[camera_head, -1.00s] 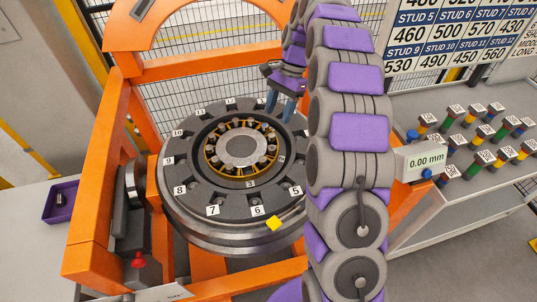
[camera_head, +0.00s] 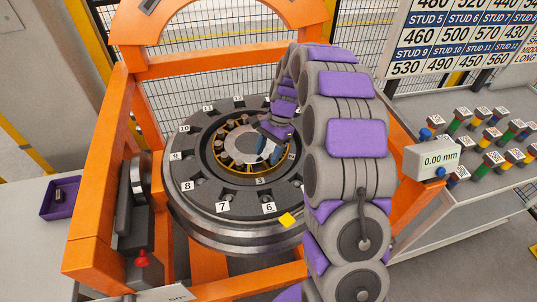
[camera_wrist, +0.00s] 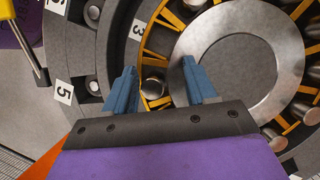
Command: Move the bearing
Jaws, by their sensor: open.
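The bearing (camera_head: 222,162), a yellow-orange cage with several steel rollers, sits around the grey hub (camera_wrist: 245,62) in the middle of the dark numbered wheel (camera_head: 233,208). My gripper (camera_head: 268,151) is over the right part of the bearing and hides some of it and the hub. In the wrist view my gripper (camera_wrist: 160,70) is open. One blue finger lies toward the dark ring outside the bearing (camera_wrist: 160,42) and the other over the hub's edge. A roller shows between the fingers. I cannot tell whether the fingers touch the bearing.
An orange frame (camera_head: 95,190) surrounds the wheel. A small display (camera_head: 440,160) reads 0.00 mm. Colored studs (camera_head: 490,140) stand on the right table. A purple tray (camera_head: 62,198) lies at left. A yellow piece (camera_head: 287,220) is at the wheel's front edge.

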